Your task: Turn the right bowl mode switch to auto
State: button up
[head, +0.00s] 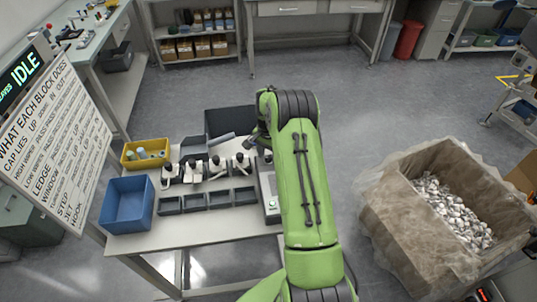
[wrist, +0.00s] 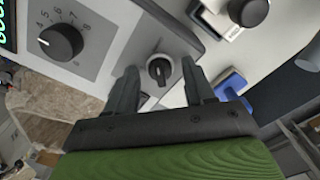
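In the wrist view a small black rotary switch (wrist: 159,70) with a pale pointer mark sits on a light grey panel. Its lettering is too small to read, so I cannot tell which bowl it belongs to or its setting. My gripper (wrist: 159,66) is open, with one finger on each side of the switch and visible gaps between. I cannot tell how far the fingertips are above the panel. In the head view my green arm hides the gripper and the switch; part of a grey control box (head: 270,196) shows beside it.
A large black numbered dial (wrist: 60,42) sits left of the switch, by a green display. A black-knobbed device (wrist: 248,10) and a blue part (wrist: 234,84) are to the right. The table holds a blue bin (head: 127,204), a yellow bin (head: 145,153) and several small machines.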

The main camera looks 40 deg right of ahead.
grip_shut()
jog(key=shift+n, duration=0.3)
jog(key=n+b, duration=0.1)
jog(key=n, duration=0.2)
jog(key=shift+n, duration=0.3)
jog(key=n, duration=0.4)
jog(key=shift+n+b, duration=0.3)
jog(key=shift+b, duration=0.05)
jog(key=n, duration=0.4)
jog(key=shift+b, duration=0.3)
jog(key=n, duration=0.5)
jog(key=shift+r+b, duration=0.1)
jog(key=shift+b, duration=0.2)
